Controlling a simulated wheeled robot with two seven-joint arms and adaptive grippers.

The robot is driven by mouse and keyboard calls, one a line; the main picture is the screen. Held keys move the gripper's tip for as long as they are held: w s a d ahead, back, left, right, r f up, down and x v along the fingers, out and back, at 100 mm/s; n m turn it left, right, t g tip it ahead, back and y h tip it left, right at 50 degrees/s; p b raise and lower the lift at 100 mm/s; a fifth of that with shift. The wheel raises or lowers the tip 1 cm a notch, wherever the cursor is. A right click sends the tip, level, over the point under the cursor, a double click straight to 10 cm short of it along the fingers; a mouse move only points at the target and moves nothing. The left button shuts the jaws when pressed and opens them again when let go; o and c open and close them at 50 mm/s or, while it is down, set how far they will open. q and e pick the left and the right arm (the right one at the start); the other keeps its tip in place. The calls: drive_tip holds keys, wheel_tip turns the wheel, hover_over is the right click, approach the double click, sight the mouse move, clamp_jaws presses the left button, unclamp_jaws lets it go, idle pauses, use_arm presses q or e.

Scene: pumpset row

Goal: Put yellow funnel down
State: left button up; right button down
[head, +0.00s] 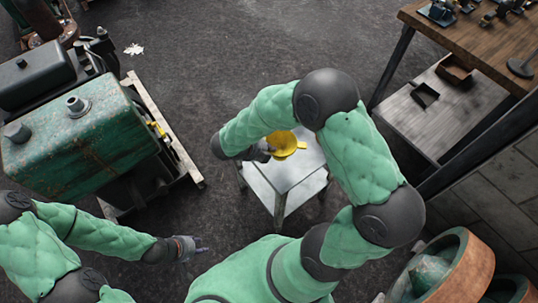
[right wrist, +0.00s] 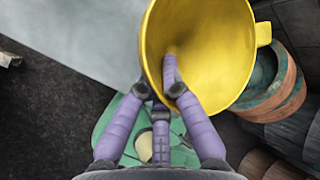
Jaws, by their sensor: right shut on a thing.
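The yellow funnel (head: 287,142) is over the top of a small light-grey metal table (head: 290,175) in the head view, partly hidden by my right arm. My right gripper (head: 266,148) is shut on the funnel's wall. In the right wrist view the wide yellow mouth (right wrist: 215,45) faces the camera, with one purple finger of the gripper (right wrist: 165,85) inside it and the others outside. I cannot tell whether the funnel touches the tabletop. My left gripper (head: 197,246) is empty and open, low on the left, apart from the table.
A rusty green tank unit (head: 85,140) on a pallet frame stands left of the table. A wooden workbench (head: 485,45) with a lower shelf (head: 430,110) is at the right. A round wooden-rimmed container (head: 470,270) is at bottom right. Dark floor is clear behind the table.

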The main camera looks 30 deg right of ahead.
wheel_tip(320, 180, down, 4)
drive_tip(key=shift+w+r+b, duration=0.15)
drive_tip(key=shift+r+b, duration=0.05)
drive_tip(key=shift+b, duration=0.95)
drive_tip(key=shift+r, duration=0.1)
drive_tip(key=c, duration=1.4)
unclamp_jaws()
